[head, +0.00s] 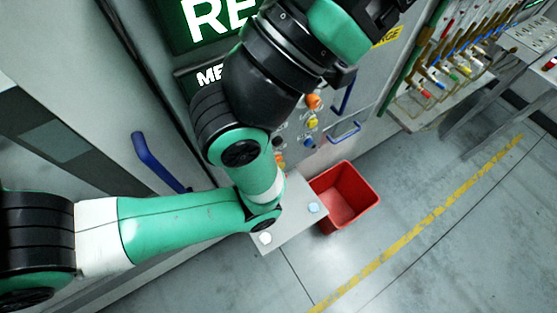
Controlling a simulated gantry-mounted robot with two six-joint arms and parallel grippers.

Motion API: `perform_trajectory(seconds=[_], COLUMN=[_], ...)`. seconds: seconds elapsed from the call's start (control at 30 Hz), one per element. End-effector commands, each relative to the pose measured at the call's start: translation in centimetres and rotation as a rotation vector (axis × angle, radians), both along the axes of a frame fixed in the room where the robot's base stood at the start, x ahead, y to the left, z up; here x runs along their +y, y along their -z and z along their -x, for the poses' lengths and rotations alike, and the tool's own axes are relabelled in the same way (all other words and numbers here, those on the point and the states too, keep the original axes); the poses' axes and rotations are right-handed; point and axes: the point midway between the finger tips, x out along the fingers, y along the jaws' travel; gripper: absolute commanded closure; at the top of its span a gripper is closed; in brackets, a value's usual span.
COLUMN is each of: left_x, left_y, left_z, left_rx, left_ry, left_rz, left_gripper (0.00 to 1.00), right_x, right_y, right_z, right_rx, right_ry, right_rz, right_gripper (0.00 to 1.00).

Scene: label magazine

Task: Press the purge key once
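A yellow label (387,37) on the machine's front shows the letters "RGE"; its left part is hidden behind my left arm. I cannot make out the purge key itself. An orange knob or button (313,101) and a yellow one (312,122) show on the panel just right of my arm. My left arm comes in from the left, bends in the middle and rises in front of the panel to the top edge. No fingertips of my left gripper can be made out. My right gripper is not in view.
A grey ledge (290,236) carries a white button (265,238) and a pale blue one (313,207). A red bin (355,193) stands beside it. Blue handles (155,165) are on the machine's front. A rack of coloured tools (440,70) stands at upper right. The floor at lower right is clear.

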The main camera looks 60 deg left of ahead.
Motion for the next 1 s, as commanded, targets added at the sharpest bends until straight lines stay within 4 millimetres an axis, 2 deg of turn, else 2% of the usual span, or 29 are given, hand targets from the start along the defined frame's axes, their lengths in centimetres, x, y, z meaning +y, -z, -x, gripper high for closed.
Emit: perform_trajectory(seconds=[0.03,0.3,0.4,1.0], left_x=[0.00,0.00,0.00,0.00], left_y=[0.01,0.03,0.03,0.02], left_z=[0.00,-0.02,-0.02,-0.01], left_rx=[0.000,0.001,0.001,0.000], left_ry=[0.000,0.000,0.000,0.000], left_rz=[0.000,0.000,0.000,0.000], left_gripper=[0.37,0.86,1.00,1.00], right_x=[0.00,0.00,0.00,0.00], right_y=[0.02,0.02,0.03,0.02], right_z=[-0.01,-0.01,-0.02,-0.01], right_rx=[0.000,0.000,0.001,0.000], right_ry=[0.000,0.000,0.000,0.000], right_rz=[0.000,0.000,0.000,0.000], right_gripper=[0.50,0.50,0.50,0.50])
